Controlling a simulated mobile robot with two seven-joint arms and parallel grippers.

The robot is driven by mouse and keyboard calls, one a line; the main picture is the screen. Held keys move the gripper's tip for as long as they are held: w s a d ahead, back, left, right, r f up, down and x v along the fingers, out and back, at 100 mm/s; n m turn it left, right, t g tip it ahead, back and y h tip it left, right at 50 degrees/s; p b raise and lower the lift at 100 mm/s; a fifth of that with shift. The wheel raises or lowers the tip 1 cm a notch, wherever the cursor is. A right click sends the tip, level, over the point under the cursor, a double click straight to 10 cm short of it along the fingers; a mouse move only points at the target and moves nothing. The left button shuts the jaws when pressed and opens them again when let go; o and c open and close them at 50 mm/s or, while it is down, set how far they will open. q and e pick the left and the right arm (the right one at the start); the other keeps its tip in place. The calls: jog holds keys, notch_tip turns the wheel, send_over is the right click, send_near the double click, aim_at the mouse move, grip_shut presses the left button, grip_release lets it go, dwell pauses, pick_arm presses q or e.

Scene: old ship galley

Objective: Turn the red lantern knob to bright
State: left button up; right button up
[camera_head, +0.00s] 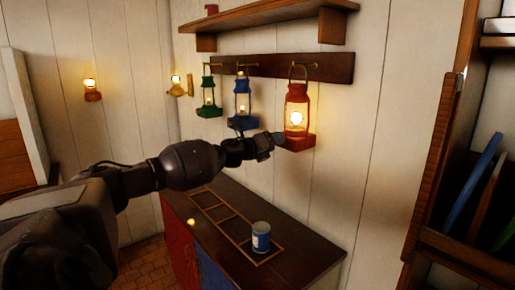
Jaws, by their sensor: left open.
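The red lantern (303,97) hangs from a hook on the dark wall rail, right of the other lanterns. Its flame glows warm yellow-white. My left arm reaches in from the left, and my left gripper (277,140) is at the lower left side of the red lantern's base. Its jaws are open. The fingertips overlap the base's left edge in the picture; I cannot tell whether they touch it. The lantern's knob cannot be made out and may be hidden by the gripper. My right gripper is not in view.
A blue lantern (243,101) and a green lantern (208,99) hang to the left. A shelf (270,14) is above the rail (335,67). A wooden rack (437,150) stands at the right.

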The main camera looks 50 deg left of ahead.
pick_arm(q)
jog(key=s+b, duration=0.1)
jog(key=s, duration=0.8)
jog(key=shift+a, duration=0.35)
jog(key=shift+s, duration=0.1)
dwell(0.3)
